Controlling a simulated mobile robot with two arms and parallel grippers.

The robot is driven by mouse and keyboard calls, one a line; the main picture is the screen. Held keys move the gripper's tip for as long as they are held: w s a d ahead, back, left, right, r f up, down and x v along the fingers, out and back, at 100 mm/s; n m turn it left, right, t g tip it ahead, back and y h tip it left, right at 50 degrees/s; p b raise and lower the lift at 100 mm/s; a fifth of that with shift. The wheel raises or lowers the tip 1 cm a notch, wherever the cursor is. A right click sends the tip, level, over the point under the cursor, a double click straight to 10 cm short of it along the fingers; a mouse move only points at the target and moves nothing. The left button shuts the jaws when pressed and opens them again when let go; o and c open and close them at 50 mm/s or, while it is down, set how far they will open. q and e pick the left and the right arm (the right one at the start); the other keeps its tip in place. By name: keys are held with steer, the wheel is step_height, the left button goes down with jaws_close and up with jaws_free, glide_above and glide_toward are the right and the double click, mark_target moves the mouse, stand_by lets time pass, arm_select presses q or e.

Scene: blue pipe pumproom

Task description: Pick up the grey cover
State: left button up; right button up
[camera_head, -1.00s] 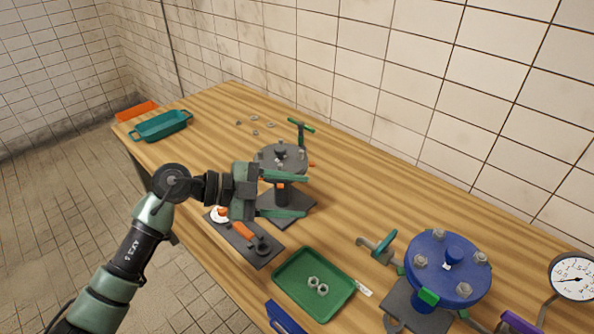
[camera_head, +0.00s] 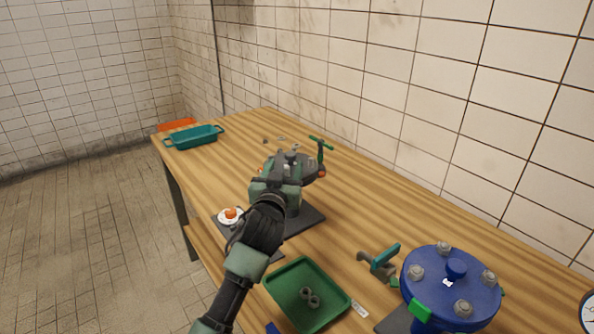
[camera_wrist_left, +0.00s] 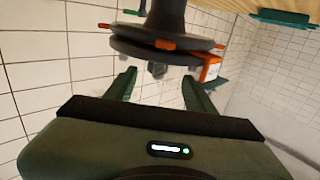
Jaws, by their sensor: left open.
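The grey cover (camera_head: 311,169) is a round disc on top of a grey stand on a dark base plate (camera_head: 308,218). My left gripper (camera_head: 280,160) is at the cover and hides much of it in the head view. In the left wrist view, which looks upside down, the cover (camera_wrist_left: 150,51) lies against another grey disc, with a bolt or knob on its face. The open fingers (camera_wrist_left: 160,88) show on either side of that knob, with nothing held between them. I cannot tell whether they touch the cover. My right gripper is not in view.
A green T-handle (camera_head: 321,143) stands beside the cover. A green tray (camera_head: 288,310) with nuts and a blue flanged unit (camera_head: 450,285) stand at the front right. A teal bin (camera_head: 194,137) and an orange bin (camera_head: 177,125) are at the far end. The table's middle right is clear.

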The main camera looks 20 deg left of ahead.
mark_target(289, 157)
arm_select(q)
steer(key=w, duration=0.2)
steer(key=w+p, duration=0.1)
steer(key=w, duration=0.2)
steer(key=shift+w+a+r, duration=0.2)
steer(key=shift+w+r, duration=0.05)
steer(key=shift+w, duration=0.1)
steer(key=shift+w+f, duration=0.1)
steer(key=shift+w, duration=0.55)
steer(key=shift+s, duration=0.1)
steer(key=shift+c, duration=0.2)
jaws_close()
